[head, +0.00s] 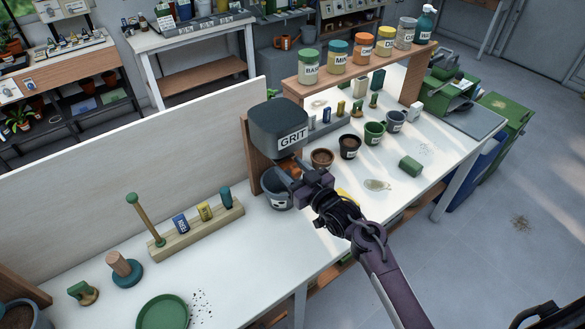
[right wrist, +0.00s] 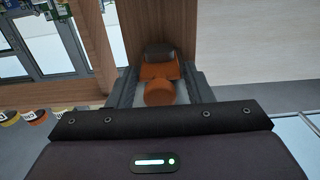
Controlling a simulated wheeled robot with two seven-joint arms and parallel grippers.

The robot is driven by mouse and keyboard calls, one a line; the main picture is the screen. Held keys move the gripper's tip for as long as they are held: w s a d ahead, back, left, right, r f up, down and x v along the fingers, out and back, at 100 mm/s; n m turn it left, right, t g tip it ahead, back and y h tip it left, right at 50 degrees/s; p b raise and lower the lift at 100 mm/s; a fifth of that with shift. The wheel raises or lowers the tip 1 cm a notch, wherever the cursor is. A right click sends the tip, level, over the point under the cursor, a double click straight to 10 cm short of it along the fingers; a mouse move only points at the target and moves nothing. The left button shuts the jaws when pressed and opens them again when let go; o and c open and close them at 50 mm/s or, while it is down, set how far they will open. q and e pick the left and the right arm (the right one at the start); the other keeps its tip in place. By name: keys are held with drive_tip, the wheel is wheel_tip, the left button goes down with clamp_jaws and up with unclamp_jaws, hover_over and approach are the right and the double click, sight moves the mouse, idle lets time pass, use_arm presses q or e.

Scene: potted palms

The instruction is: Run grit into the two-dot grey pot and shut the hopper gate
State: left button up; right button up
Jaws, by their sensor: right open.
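The dark grey hopper (head: 278,122) labelled GRIT is mounted on a wooden post above the bench. A grey pot (head: 272,190) stands below it; its small white marking is too small to count dots on, and its contents cannot be made out. My right gripper (head: 296,178) is at the hopper's underside, beside the pot's rim. In the right wrist view, an orange gate piece with a round knob (right wrist: 159,93) lies between my open right fingers, against the wooden post. No grip on it shows. My left gripper is not in view.
Several small pots, including a green pot (head: 375,133), stand right of the hopper. A wooden rack (head: 195,232) and a green saucer (head: 162,312) are at left. A white panel (head: 140,150) backs the bench.

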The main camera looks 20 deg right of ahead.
drive_tip(key=shift+c, duration=0.5)
clamp_jaws()
drive_tip(key=shift+s+d+p, duration=0.25)
drive_tip(key=shift+s+p, duration=0.3)
drive_tip(key=shift+s, duration=0.15)
drive_tip(key=shift+o, duration=0.5)
unclamp_jaws()
drive_tip(key=shift+s+d+f+b, duration=0.15)
drive_tip(key=shift+s+b, duration=0.15)
drive_tip(key=shift+s, duration=0.1)
drive_tip(key=b+v, duration=0.1)
drive_tip(key=v, duration=0.6)
drive_tip(key=shift+b, duration=0.3)
